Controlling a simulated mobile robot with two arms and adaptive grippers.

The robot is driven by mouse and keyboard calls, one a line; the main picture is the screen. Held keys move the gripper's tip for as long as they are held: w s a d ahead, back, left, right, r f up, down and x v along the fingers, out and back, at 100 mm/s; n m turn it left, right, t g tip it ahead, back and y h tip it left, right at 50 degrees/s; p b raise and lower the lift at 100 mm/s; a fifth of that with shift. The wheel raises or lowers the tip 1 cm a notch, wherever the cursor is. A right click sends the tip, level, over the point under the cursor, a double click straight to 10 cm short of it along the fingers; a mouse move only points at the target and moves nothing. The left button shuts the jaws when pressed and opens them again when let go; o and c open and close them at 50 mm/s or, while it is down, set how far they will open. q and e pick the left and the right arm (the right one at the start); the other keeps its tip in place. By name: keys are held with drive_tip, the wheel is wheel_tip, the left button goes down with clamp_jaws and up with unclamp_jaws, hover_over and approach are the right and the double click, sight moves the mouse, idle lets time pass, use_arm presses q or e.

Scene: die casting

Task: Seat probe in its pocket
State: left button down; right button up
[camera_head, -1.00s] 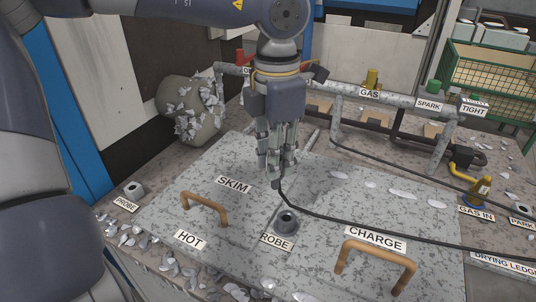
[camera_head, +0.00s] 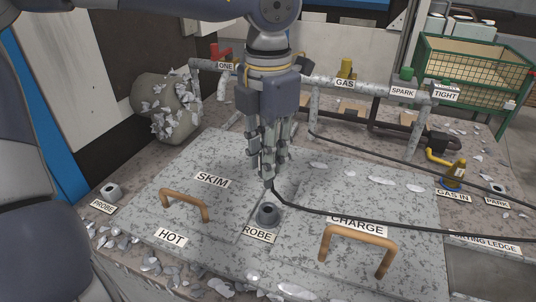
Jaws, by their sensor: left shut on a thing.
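My left gripper (camera_head: 269,160) points straight down over the metal lid plate, its fingers shut on the probe. Only the probe's lower end (camera_head: 270,184) shows below the fingertips, with a black cable (camera_head: 340,212) running from it to the right. Just below in the picture is a grey round pocket (camera_head: 268,213) with a dark hole, beside a partly cut-off label reading "ROBE". The probe end appears just above the pocket, apart from it. Another grey socket (camera_head: 110,190) labelled "PROBE" stands at the left edge of the bench. My right gripper is not in view.
Orange handles stand on the SKIM lid (camera_head: 186,203) and the CHARGE lid (camera_head: 357,244). A pipe rack (camera_head: 318,82) with coloured valves runs behind. A yellow GAS IN fitting (camera_head: 455,175) is at right, a green crate (camera_head: 470,80) at back right. Metal flakes lie about.

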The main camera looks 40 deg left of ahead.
sight(268, 186)
use_arm(q)
wheel_tip(268, 186, down, 3)
drive_tip(key=shift+f+b, duration=0.1)
drive_tip(key=shift+b, duration=1.1)
drive_tip(key=shift+f+b, duration=0.85)
drive_tip(key=shift+f, duration=0.1)
drive_tip(key=shift+b, duration=0.6)
drive_tip(key=shift+f+b, duration=2.05)
drive_tip(key=shift+f, duration=0.05)
drive_tip(key=c, duration=1.3)
unclamp_jaws()
drive_tip(key=shift+r, duration=0.1)
drive_tip(key=shift+c, duration=0.2)
